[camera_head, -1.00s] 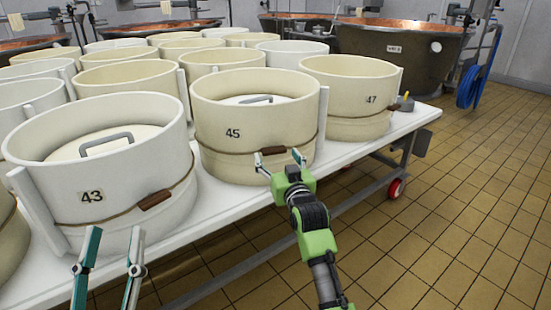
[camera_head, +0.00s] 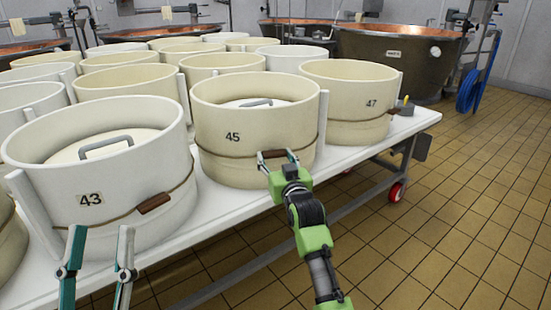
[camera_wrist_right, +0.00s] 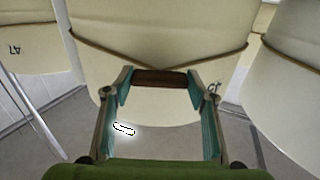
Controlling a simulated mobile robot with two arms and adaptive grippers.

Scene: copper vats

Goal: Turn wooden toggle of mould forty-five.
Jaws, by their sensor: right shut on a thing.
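Mould forty-five (camera_head: 255,110) is a round cream tub with a black 45 on its wall and a cord around it. Its wooden toggle (camera_wrist_right: 160,77) is a short dark-brown bar on the front of that cord. My right gripper (camera_head: 277,157) is at the toggle in the head view, with its two fingers at the bar's ends. In the right wrist view the fingers (camera_wrist_right: 160,92) are shut on the toggle, which spans between them. My left gripper (camera_head: 98,238) is open and empty, in front of mould forty-three (camera_head: 60,185).
Mould forty-seven (camera_head: 345,95) stands to the right; mould forty-three, with its own brown toggle (camera_head: 155,202), stands to the left. Several more moulds fill the white table (camera_head: 215,215) behind. Copper vats (camera_head: 395,55) stand at the back. The tiled floor at right is clear.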

